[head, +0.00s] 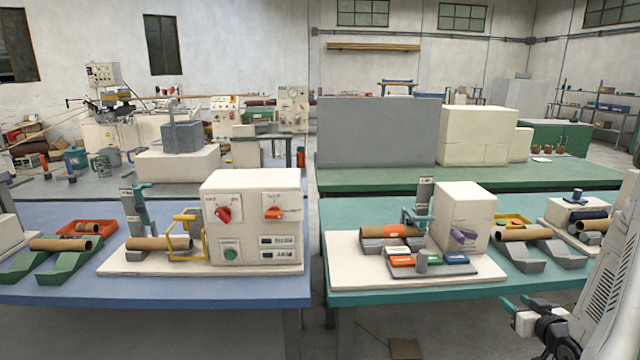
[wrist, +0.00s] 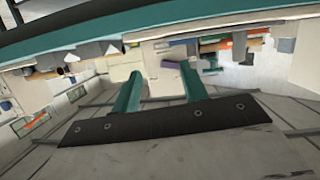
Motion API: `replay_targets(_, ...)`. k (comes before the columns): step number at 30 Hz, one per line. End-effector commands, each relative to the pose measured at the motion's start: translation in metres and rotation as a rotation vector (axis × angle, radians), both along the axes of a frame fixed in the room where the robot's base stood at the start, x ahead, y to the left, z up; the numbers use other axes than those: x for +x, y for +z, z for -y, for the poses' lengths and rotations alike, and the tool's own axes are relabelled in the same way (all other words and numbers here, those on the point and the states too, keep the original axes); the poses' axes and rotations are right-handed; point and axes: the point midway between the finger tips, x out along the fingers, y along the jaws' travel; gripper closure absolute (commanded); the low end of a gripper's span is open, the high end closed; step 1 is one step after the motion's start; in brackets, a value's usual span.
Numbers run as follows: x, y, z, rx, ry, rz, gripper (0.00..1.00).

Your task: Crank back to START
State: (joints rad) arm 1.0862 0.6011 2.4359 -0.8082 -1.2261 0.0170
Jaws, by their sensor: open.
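My gripper (head: 517,305) is at the lower right of the head view, low in front of the right table and apart from everything on it. Its two teal fingers stand apart with nothing between them in the wrist view (wrist: 160,85). A winder on the right table has a white housing (head: 463,215) with a purple handle (head: 463,237), possibly the crank, on its front. A brown tube (head: 375,234) with an orange band lies beside it. A left winder's white housing (head: 252,190) carries a red knob (head: 223,214) and an orange switch (head: 273,212). I cannot read any START mark.
A yellow guard (head: 182,243) stands at the left winder. A gap separates the blue table (head: 200,288) from the teal table (head: 400,297).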

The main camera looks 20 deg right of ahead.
Motion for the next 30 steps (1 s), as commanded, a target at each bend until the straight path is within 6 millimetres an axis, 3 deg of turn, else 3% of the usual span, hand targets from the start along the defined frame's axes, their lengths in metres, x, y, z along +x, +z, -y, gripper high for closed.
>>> replay_targets(3, -0.011, -0.021, 0.005, 0.034, -0.043, -0.116, 0.56)
replay_targets(9, -0.035, -0.044, 0.011, 0.093, -0.131, -0.358, 0.56)
replay_targets(13, -0.052, -0.043, 0.002, 0.141, -0.195, -0.573, 0.56)
replay_targets(16, -0.064, -0.03, -0.016, 0.184, -0.239, -0.736, 0.56)
replay_targets(20, -0.077, 0.002, -0.054, 0.241, -0.277, -0.919, 0.56)
replay_targets(23, -0.086, 0.033, -0.094, 0.288, -0.29, -1.04, 0.56)
replay_targets(30, -0.113, 0.11, -0.206, 0.379, -0.23, -1.238, 0.56)
